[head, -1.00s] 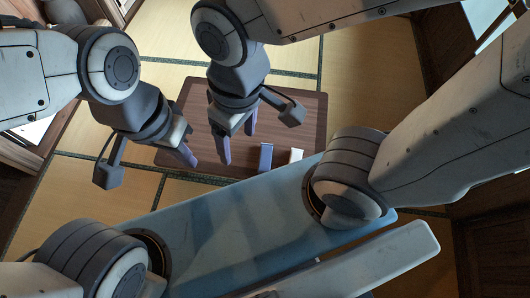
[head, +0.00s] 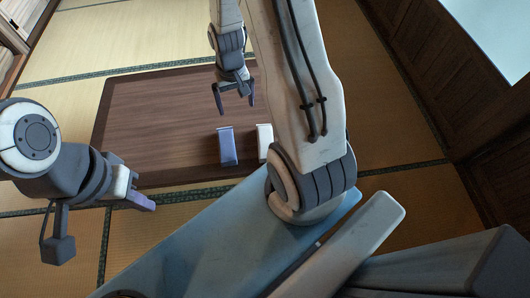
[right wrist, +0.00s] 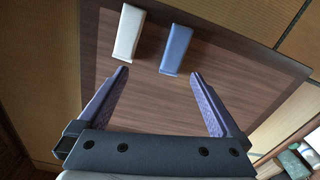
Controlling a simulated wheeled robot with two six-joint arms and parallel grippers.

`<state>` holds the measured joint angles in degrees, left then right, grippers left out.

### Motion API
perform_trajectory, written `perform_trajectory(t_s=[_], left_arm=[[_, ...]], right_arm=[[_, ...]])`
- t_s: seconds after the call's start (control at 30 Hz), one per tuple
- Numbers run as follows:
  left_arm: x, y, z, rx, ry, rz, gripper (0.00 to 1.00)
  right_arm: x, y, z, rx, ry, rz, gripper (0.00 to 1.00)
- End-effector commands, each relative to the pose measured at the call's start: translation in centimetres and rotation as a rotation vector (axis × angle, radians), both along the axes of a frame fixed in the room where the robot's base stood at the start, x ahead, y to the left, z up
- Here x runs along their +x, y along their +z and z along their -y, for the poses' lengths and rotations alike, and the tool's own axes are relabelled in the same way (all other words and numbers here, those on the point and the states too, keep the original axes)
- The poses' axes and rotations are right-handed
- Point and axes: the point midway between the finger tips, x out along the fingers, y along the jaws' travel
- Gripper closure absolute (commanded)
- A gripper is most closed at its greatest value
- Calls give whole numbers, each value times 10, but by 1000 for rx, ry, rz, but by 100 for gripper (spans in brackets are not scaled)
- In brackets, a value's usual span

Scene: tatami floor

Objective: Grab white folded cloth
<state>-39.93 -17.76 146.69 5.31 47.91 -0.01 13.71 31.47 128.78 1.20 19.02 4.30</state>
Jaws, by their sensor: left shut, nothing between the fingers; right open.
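The white folded cloth (head: 265,140) lies on the low wooden table (head: 150,115) near its front edge, partly hidden by my right arm in the head view. It shows whole in the right wrist view (right wrist: 129,32), just right of a blue folded cloth (head: 227,145) in the head view. My right gripper (head: 237,110) is open and empty above the table, apart from both cloths. In the right wrist view its fingertips (right wrist: 159,73) are short of the cloths. My left gripper (head: 148,203) is shut and empty, left of the cloths, by the table's front edge.
The blue cloth lies close beside the white one, with a narrow gap. Most of the tabletop is bare. Tatami floor (head: 150,35) surrounds the table. A dark wooden wall (head: 440,80) stands at the right. Small items (right wrist: 300,158) show at the lower right of the wrist view.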

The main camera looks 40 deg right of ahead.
Motion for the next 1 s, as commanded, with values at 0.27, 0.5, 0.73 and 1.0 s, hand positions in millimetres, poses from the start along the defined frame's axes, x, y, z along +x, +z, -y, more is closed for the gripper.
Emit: perform_trajectory(t_s=[0.27,0.5,0.73,1.0], left_arm=[[0,-88,0,0,0,0,100],[0,-101,0,-1,0,1,100],[0,-114,0,-1,0,1,100],[0,-125,0,0,0,0,100]], right_arm=[[-18,-149,78,-2,-227,-14,0],[-26,-181,95,-2,-280,-16,0],[-26,-214,95,-1,-279,-17,0],[-26,-237,93,-1,-278,-17,0]])
